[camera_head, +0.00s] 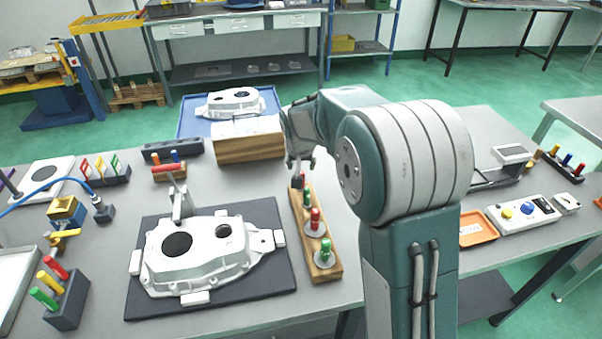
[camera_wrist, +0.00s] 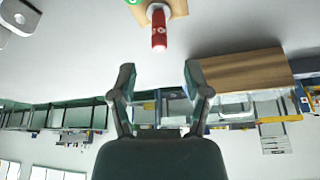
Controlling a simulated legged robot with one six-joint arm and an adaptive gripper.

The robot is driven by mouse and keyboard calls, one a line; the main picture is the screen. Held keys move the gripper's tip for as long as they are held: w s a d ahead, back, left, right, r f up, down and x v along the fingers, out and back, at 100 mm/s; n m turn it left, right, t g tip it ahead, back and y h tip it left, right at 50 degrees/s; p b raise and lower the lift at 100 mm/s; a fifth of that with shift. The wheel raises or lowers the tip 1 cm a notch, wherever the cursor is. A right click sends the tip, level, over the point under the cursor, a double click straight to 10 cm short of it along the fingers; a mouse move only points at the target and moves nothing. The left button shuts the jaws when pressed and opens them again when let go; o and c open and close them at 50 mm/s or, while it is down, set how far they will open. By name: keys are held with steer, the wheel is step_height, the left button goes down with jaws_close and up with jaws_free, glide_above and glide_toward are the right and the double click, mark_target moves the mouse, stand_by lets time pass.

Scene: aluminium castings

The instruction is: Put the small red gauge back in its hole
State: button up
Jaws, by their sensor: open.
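The small red gauge (camera_head: 298,181) stands at the far end of the long wooden rack (camera_head: 326,273). In the wrist view, which is upside down, its red handle (camera_wrist: 159,32) shows clear, with a pale collar at its base. How deep it sits, and its hole, cannot be seen. My gripper (camera_head: 301,169) is just above and behind that end of the rack. In the wrist view its two fingers (camera_wrist: 158,80) are spread, with nothing between them; the gauge is beyond the tips. A small green gauge (camera_head: 307,197) stands beside the red one.
A larger red gauge (camera_head: 315,221) and a larger green gauge (camera_head: 325,251) with pale discs stand nearer in the rack. A casting (camera_head: 205,262) lies on a dark mat (camera_head: 271,219) at left. A wooden block (camera_head: 249,146) stands behind the rack.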

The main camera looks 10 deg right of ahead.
steer(key=shift+v, duration=2.1)
